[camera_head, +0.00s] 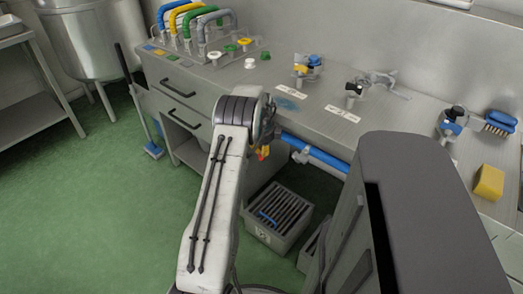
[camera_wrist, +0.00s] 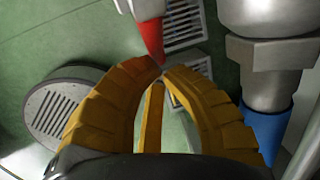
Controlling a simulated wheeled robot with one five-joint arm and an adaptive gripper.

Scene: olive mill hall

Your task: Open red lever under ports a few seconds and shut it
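The red lever (camera_wrist: 151,38) hangs from a pale fitting at the top of the wrist view, its narrow end pointing down. My gripper (camera_wrist: 163,70) has yellow ribbed fingers with their tips drawn together right at that end. I cannot tell whether the lever's tip is between the fingertips or just beyond them. In the head view, my gripper (camera_head: 261,153) shows as a small yellow and red patch below the bench edge, mostly hidden by my wrist. The lever cannot be clearly separated from the fingers there.
A blue pipe (camera_head: 318,156) with metal fittings runs below the bench edge; it also shows at right in the wrist view (camera_wrist: 262,130). Coloured hoses (camera_head: 200,20) stand on the bench (camera_head: 240,82). A slatted grey crate (camera_head: 278,222) sits below.

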